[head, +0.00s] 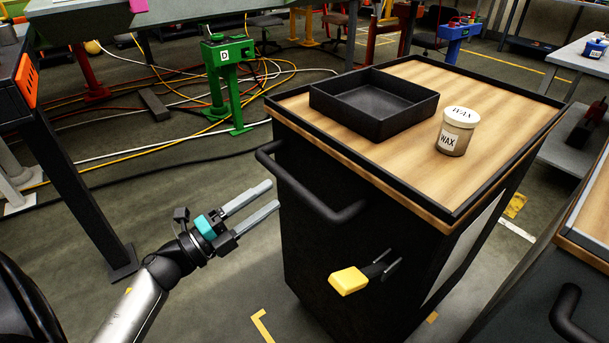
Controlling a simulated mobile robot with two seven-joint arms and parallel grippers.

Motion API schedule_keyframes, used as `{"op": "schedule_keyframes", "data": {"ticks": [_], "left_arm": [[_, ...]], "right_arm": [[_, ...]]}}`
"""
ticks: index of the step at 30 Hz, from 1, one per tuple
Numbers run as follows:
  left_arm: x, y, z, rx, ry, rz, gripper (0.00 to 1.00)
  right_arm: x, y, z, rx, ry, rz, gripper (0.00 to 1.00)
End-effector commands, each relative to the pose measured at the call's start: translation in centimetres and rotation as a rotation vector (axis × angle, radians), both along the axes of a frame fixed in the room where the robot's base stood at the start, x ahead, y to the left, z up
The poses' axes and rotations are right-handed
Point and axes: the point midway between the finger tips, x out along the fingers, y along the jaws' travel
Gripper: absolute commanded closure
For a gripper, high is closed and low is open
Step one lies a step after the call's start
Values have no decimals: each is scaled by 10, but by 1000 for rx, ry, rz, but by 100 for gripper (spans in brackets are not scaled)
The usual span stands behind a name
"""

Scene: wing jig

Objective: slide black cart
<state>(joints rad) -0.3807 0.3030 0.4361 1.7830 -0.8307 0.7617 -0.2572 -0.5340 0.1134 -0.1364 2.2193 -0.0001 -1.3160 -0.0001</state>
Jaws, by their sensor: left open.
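The black cart (375,245) stands upright on the floor right of the picture's middle, with a wooden top inside a black rim. Its black bar handle (312,196) sticks out from the near left side, below the top. My left gripper (262,203) is open and empty. Its two grey fingers point toward the cart, just left of and below the handle. I see no contact with the handle. My right gripper is not in view.
A black tray (372,118) and a jar of wax (458,132) sit on the cart top. A yellow-ended lever (349,281) juts from the cart's near side. A second cart (588,252) stands at right. Cables and a green stand (232,100) lie behind at left.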

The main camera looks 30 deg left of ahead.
Motion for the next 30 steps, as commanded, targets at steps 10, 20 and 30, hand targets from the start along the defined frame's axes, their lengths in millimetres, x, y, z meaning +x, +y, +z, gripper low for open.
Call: {"op": "schedule_keyframes", "data": {"ticks": [10, 20, 30], "left_arm": [[64, -26, 13, 0, -2, -1, 41], [88, -36, 18, -2, 1, 1, 41], [89, -36, 18, -2, 2, 2, 47]], "right_arm": [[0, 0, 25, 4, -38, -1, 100], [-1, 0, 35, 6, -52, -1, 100], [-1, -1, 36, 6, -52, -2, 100]]}}
